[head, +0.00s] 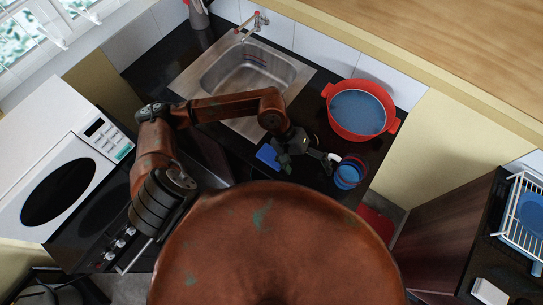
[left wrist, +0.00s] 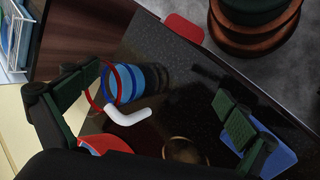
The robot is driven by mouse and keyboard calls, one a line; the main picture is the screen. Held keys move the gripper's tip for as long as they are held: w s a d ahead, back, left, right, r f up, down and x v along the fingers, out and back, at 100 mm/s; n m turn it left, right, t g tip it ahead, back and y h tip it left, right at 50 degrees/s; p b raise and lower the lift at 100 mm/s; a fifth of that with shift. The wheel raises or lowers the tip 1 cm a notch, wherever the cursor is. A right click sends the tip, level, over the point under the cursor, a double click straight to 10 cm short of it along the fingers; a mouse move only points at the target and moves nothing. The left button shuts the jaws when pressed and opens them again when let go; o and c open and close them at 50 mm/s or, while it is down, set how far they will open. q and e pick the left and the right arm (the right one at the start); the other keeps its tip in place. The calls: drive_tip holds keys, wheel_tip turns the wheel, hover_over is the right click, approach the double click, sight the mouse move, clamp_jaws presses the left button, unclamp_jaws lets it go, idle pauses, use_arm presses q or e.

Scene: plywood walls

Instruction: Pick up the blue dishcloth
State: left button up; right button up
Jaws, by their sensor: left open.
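The blue dishcloth (head: 268,156) looks like a small flat blue piece on the dark counter, left of my left gripper (head: 304,158) in the head view. In the left wrist view a blue piece that looks like the dishcloth (left wrist: 276,152) lies at lower right, partly hidden behind the right-hand finger. My left gripper (left wrist: 158,90) is open, its fingers spread wide over the counter with nothing held between them. The dishcloth lies outside the gap. I cannot tell whether a finger touches it. My right gripper is not seen.
A blue and red striped cup (head: 348,174) stands near the counter's edge, close to the left-hand finger in the wrist view. A white bent piece (left wrist: 127,115) is beside it. A red pot (head: 360,108) and the sink (head: 245,75) are behind. A dish rack (head: 525,215) stands far right.

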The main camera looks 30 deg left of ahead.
sight(272, 155)
use_arm(q)
drive_tip(key=w+a+f+m+y, duration=0.1)
drive_tip(key=a+y, duration=0.1)
drive_tip(key=a, duration=0.3)
drive_tip(key=w+a+f+m+y, duration=0.1)
drive_tip(key=a+y, duration=0.1)
drive_tip(key=a, duration=0.3)
drive_tip(key=w+a+f+m+y, duration=0.1)
drive_tip(key=w+a+y, duration=0.1)
drive_tip(key=a, duration=0.3)
drive_tip(key=shift+a+f+t+y, duration=0.2)
drive_tip(key=shift+f+t+y, duration=0.1)
drive_tip(key=shift+f, duration=0.05)
drive_tip(key=shift+a+f, duration=0.2)
drive_tip(key=shift+f, duration=0.1)
drive_tip(key=shift+s+f+p, duration=0.1)
drive_tip(key=shift+f+p, duration=0.25)
drive_tip(key=shift+f, duration=0.55)
drive_tip(key=f+p, duration=0.1)
drive_tip(key=f, duration=0.3)
drive_tip(key=shift+s+a+f+p, duration=0.1)
drive_tip(key=shift+s+p, duration=0.1)
drive_tip(key=shift+p, duration=0.2)
drive_tip(key=shift+f, duration=0.45)
drive_tip(key=c, duration=0.9)
drive_tip(key=shift+c, duration=1.2)
